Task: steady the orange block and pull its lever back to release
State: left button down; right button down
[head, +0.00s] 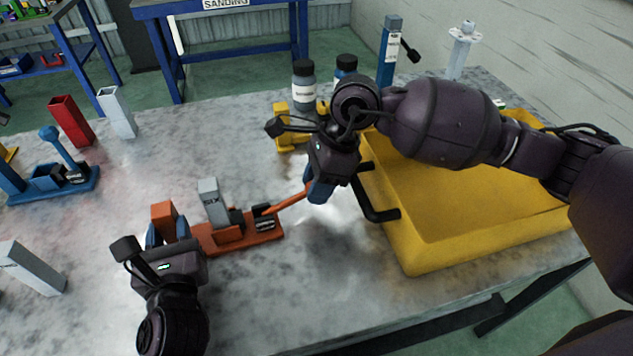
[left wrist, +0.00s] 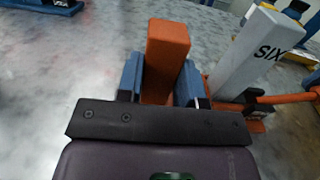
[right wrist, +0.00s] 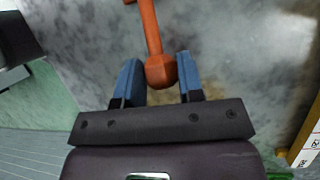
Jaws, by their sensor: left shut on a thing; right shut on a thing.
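The orange block (head: 237,238) lies on the grey table, with an upright orange post (head: 163,213) at its left end. A grey bar marked SIX (left wrist: 258,52) stands upright in the block. My left gripper (head: 172,232) is shut on the post, which shows between the blue fingers in the left wrist view (left wrist: 167,60). The orange lever (head: 288,202) slants up to the right from the block's right end. My right gripper (head: 318,188) is shut on the lever's round knob (right wrist: 161,71), which sits between its fingers in the right wrist view.
A large yellow tray (head: 410,250) with a black handle stands just right of my right gripper. A yellow block (head: 283,138) and dark bottles (head: 304,85) stand behind it. A blue block with a lever (head: 50,180) and loose red and grey bars (head: 72,118) are at left.

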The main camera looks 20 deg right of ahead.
jog(key=shift+r, duration=0.15)
jog(key=shift+a+r+h, duration=0.4)
jog(key=shift+r+h, duration=0.2)
jog(key=shift+a+r, duration=0.25)
jog(key=shift+r, duration=0.1)
pick_arm(q)
jog(key=shift+d, duration=0.15)
pick_arm(e)
jog(key=shift+h, duration=0.5)
jog(key=a+r, duration=0.1)
jog(key=a, duration=0.1)
jog(key=a+r, duration=0.1)
jog(key=a, duration=0.1)
jog(key=a+r, duration=0.2)
jog(key=shift+s+a+r, duration=0.1)
jog(key=shift+s+a, duration=0.2)
jog(key=shift+s, duration=0.1)
jog(key=shift+s+a+h, duration=0.2)
jog(key=shift+a+h, duration=0.9)
jog(key=shift+a, duration=0.5)
